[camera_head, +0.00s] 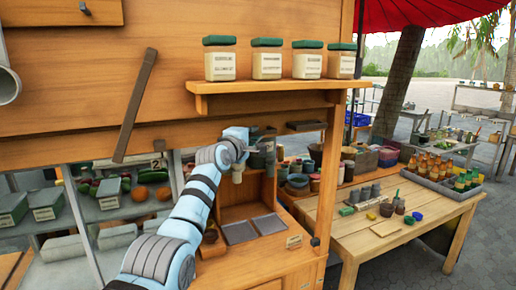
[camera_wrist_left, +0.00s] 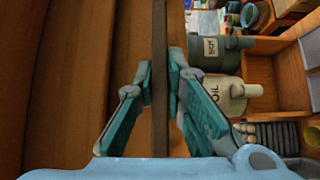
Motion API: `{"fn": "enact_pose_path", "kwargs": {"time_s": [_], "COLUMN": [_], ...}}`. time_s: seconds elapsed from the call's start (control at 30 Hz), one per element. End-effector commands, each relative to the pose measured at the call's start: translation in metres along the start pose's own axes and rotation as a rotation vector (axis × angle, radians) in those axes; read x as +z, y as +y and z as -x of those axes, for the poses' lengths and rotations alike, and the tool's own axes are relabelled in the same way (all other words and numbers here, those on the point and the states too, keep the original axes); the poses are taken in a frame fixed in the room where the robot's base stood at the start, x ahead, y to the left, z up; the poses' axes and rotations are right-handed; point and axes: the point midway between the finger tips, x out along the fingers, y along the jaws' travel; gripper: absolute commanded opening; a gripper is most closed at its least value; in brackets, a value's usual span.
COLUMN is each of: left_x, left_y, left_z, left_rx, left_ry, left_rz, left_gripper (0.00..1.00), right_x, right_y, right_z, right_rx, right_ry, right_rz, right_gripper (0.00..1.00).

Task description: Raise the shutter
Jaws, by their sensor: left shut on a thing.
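The shutter (camera_head: 70,60) is a large orange-brown wooden panel at the upper left of the head view. It stands above the stall opening, and a shelf with several green-lidded jars projects from its right part. My left gripper (camera_head: 263,143) is at its lower edge, under the shelf. In the left wrist view, the fingers of my left gripper (camera_wrist_left: 160,68) are closed from both sides on a thin dark bar (camera_wrist_left: 160,125). Brown wood, probably the shutter (camera_wrist_left: 85,80), fills the left of that view. The bar's join to the shutter is hidden. My right gripper is not in view.
A dark wooden stick (camera_head: 136,105) hangs slanted on the shutter's front. The jar shelf (camera_head: 270,87) is just above my gripper. Dark jars (camera_wrist_left: 220,50) stand close beside it. A wooden table (camera_head: 420,215) with bottles and small pots is at right.

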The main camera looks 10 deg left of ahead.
Motion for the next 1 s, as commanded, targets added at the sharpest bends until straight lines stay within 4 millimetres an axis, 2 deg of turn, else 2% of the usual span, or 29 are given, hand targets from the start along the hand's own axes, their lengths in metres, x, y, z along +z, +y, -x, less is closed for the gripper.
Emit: {"fn": "enact_pose_path", "kwargs": {"time_s": [0.03,0.13,0.53,0.57,0.6,0.7,1.0], "left_x": [-0.004,-0.01,-0.015,-0.015,-0.015,-0.015,-0.014], "left_y": [0.011,0.017,0.023,0.023,0.023,0.022,0.017], "left_z": [0.002,0.005,0.007,0.007,0.007,0.007,0.008], "left_rx": [0.011,0.009,0.016,0.017,0.017,0.015,0.005], "left_ry": [0.005,0.014,0.02,0.02,0.02,0.02,0.018], "left_rz": [0.002,0.003,0.002,0.002,0.001,0.001,0.0], "left_gripper": [0.0,0.0,0.0,0.12,0.19,0.32,0.32], "right_x": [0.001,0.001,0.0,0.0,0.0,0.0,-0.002], "right_y": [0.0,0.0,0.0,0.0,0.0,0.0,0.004], "right_z": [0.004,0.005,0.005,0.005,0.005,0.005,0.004], "right_rx": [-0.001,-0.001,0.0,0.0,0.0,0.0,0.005], "right_ry": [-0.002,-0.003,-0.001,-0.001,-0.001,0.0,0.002], "right_rz": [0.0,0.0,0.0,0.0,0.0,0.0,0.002], "right_gripper": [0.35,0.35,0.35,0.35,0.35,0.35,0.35]}}
